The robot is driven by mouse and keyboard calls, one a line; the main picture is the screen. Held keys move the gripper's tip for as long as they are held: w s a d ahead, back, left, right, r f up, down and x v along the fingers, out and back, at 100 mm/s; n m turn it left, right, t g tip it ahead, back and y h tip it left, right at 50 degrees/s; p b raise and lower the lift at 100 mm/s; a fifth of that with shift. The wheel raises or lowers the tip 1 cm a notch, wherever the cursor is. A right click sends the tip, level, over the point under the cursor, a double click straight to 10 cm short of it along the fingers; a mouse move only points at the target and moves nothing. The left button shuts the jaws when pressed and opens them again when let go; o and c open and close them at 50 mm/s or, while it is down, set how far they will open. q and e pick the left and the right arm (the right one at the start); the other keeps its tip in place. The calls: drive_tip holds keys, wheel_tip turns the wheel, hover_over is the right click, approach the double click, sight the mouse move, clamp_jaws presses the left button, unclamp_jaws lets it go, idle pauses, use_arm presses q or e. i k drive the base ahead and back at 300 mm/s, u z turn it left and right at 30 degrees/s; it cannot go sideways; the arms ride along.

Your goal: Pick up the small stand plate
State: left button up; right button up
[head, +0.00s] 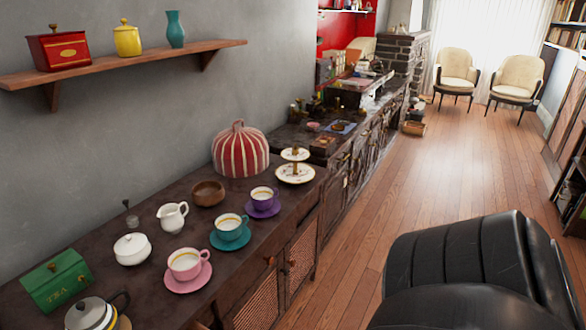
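A two-tier stand stands near the far right end of the dark sideboard in the head view. Its small upper plate (303,155) is white with a dark trim and sits above the larger lower plate (305,175), with a brownish post through the middle. The stand is upright, just right of the red and white striped tea cosy (240,150). Nothing touches the small plate apart from its post. Neither of my grippers shows in the head view.
On the sideboard (217,262) are three cups on purple, teal and pink saucers, a wooden bowl (208,193), a white jug (172,216), a white sugar bowl (132,249), a green tin (56,282) and a kettle. A black padded chair (470,265) stands lower right. The wooden floor between is clear.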

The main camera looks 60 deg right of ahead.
sight(291, 154)
drive_tip(key=k, duration=0.9)
drive_tip(key=u, duration=0.9)
drive_tip(key=i, duration=0.9)
drive_tip(key=z, duration=3.8)
drive_tip(key=i, duration=3.35)
drive_tip(key=u, duration=0.45)
